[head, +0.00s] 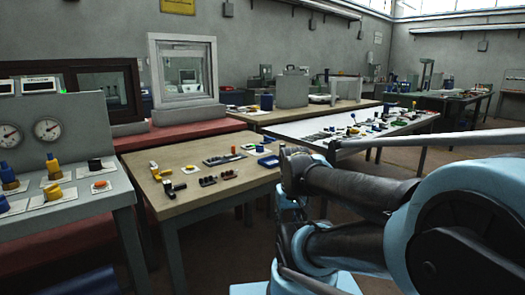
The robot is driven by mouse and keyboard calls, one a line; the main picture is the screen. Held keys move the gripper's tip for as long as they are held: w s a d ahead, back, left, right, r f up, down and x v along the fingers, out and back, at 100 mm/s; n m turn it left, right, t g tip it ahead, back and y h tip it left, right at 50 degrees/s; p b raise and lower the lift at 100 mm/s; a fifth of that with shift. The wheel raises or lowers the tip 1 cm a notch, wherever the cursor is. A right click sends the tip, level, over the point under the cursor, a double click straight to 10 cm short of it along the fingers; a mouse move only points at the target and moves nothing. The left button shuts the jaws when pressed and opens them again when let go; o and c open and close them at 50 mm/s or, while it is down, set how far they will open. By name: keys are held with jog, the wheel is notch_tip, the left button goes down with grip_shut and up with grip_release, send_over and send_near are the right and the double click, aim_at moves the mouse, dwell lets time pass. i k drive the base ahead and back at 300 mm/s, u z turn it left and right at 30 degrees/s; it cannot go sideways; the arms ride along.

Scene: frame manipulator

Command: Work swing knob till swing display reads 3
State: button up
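A grey control console (90,215) stands at the left. Its sloped top carries several controls on white plates: blue knobs (8,173), yellow knobs (53,167), a black knob (95,164) and a low orange control (100,184). I cannot read any label, so I cannot tell which is the swing knob. Small displays (39,84) sit on top of the console's back panel; their readings are too small to read. My arm is folded at the right, well apart from the console. No gripper fingers can be made out.
Two round gauges (47,130) are on the console panel. A wooden table (205,198) with small parts stands right of the console. A white-framed window unit (183,70) stands on a red bench (160,138) behind. A white table (320,128) lies further back. Floor shows between the console and wooden table.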

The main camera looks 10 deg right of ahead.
aim_at(260, 149)
jog(key=k, duration=1.1)
jog(key=z, duration=0.5)
jog(key=i, duration=2.1)
jog(key=u, duration=0.4)
